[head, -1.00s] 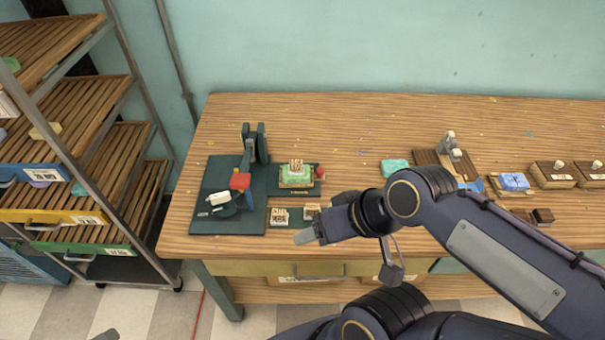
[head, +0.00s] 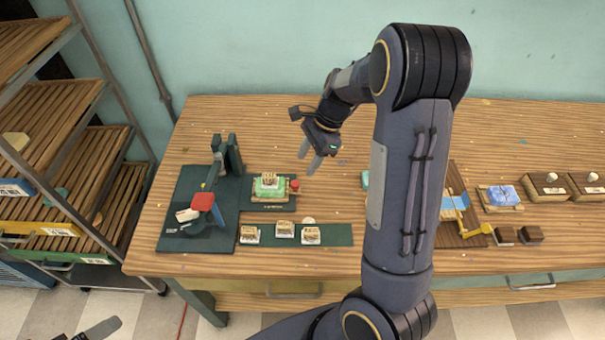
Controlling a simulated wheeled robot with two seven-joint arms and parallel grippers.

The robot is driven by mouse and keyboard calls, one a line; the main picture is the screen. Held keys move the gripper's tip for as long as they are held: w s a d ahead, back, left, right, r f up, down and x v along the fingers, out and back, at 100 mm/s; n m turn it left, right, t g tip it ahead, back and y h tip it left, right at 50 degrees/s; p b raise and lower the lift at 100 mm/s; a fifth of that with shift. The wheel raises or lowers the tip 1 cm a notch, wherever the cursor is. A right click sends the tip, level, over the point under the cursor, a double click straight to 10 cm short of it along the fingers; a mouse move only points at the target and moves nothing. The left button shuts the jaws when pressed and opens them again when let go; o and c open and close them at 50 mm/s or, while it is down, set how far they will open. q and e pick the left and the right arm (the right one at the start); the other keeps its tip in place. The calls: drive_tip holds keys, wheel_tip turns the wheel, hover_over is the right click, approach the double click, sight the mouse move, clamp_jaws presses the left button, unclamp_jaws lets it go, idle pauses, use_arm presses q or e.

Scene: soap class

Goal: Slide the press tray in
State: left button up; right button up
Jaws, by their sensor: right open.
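The press (head: 205,215) stands on a dark green base at the left of the table, with a red-ended handle. The press tray (head: 267,206) is slid out to the right of the press and has a red knob at its right end. A green soap block (head: 270,189) with a pale stamp on top sits on the tray. My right gripper (head: 308,158) is open and empty, with its fingers pointing down, above the table behind and to the right of the tray. Only the tip of my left gripper (head: 100,330) shows at the bottom left edge.
Three stamps stand on a dark green strip (head: 338,235) in front of the tray. My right arm hides part of the table's middle. A blue soap (head: 503,195) and wooden boxes (head: 549,187) stand at the right. A slatted rack (head: 70,150) stands left of the table.

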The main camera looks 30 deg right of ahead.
sight(296, 183)
drive_tip(key=x, duration=0.7)
drive_tip(key=shift+a+f, duration=0.1)
drive_tip(key=shift+a, duration=0.05)
drive_tip(key=shift+c, duration=0.2)
clamp_jaws()
